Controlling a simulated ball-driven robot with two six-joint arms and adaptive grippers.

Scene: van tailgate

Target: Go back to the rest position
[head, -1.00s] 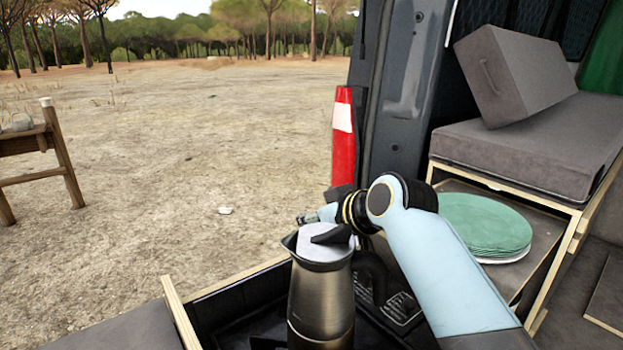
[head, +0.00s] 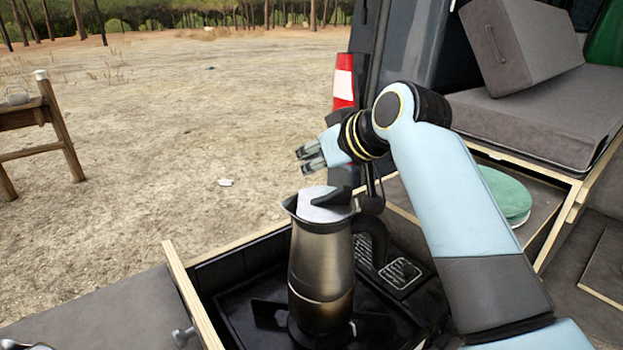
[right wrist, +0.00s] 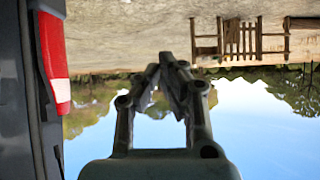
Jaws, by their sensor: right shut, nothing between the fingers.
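My right gripper (head: 308,157) is raised above and behind the moka pot, apart from it, with its fingers pointing left. Its fingers are together and empty; it also shows in the right wrist view (right wrist: 168,62). The steel moka pot (head: 322,255) with a black handle stands upright on the black stove (head: 240,290) in the wooden-edged drawer. My left gripper is not in view.
Green plates (head: 507,192) lie on the shelf at right, below grey cushions (head: 540,110). A wooden table (head: 40,120) stands at far left. Open ground lies beyond the drawer.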

